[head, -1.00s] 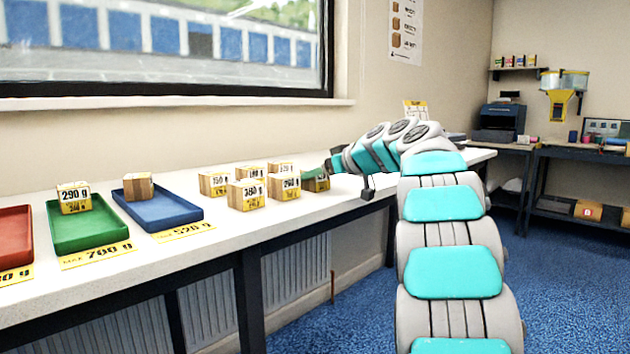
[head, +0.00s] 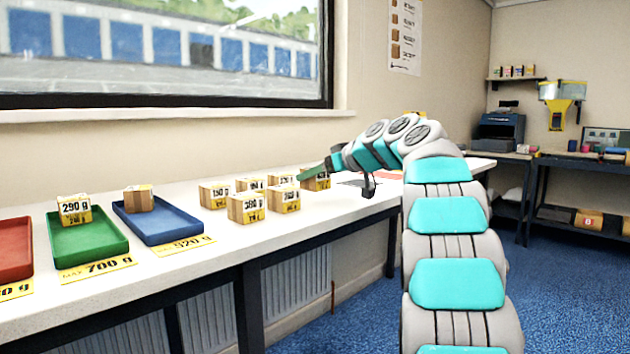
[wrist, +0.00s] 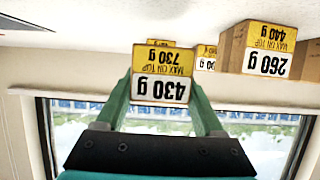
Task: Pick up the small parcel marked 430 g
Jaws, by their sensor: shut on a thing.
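The small parcel marked 430 g (wrist: 161,88) is a brown box with a yellow and white label, upside down in the wrist view. My gripper (wrist: 160,98) is shut on it, with a green finger on each side. In the head view, the parcel (head: 317,181) is at the right end of the parcel group, partly covered by my gripper (head: 313,173). It appears slightly above the white bench (head: 340,207). Its label also reads MAX ON TOP 730 g.
Several other parcels stand close to its left, including 260 g (head: 284,199) and 380 g (head: 246,208). Further left are a blue tray (head: 178,222) with a parcel, a green tray (head: 100,246) with the 290 g parcel (head: 74,209), and a red tray (head: 14,262).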

